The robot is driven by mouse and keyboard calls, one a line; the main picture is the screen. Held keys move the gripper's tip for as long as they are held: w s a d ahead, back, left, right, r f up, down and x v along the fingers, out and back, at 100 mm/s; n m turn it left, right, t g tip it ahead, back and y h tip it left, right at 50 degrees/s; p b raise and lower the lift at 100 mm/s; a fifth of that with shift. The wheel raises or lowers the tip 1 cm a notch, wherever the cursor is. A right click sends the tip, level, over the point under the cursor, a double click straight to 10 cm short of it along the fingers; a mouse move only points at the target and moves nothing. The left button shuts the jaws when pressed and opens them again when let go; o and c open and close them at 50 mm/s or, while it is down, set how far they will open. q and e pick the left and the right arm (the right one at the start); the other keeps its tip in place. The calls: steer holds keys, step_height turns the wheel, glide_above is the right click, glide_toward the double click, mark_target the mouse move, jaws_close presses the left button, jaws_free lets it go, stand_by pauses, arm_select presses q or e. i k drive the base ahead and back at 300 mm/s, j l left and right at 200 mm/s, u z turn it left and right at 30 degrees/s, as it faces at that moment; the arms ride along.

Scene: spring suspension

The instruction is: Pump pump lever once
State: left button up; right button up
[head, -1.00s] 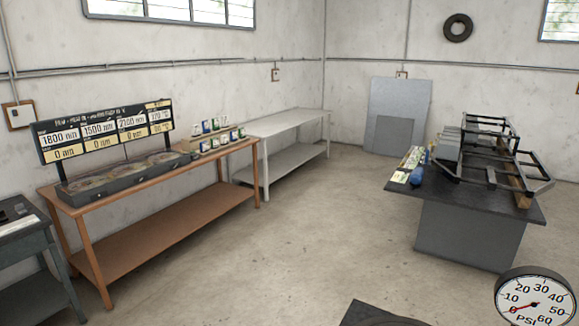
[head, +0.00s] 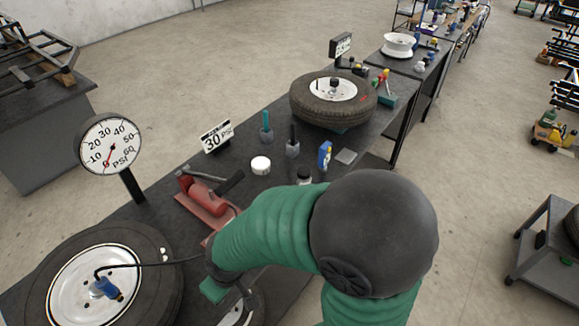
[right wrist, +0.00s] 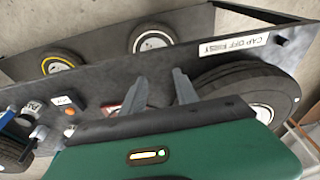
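The red pump (head: 207,197) sits on the dark workbench in the head view. Its lever is a grey bar with a black handle (head: 231,182), lying low over the pump body and pointing right. My right arm's green forearm crosses the bench just in front of the pump, and its gripper is largely hidden there. In the right wrist view my right gripper (right wrist: 158,82) has its two grey fingers apart with nothing visible held between them. My left gripper is not in view.
A tire (head: 150,260) with a blue hose fitting (head: 105,289) lies at lower left. A PSI gauge (head: 110,145) stands behind it, needle near zero. A "30 PSI" sign (head: 216,137), small bottles, a white jar (head: 261,165) and another tire (head: 312,106) stand beyond the pump.

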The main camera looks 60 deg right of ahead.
mark_target(226, 185)
steer(key=z, duration=1.1)
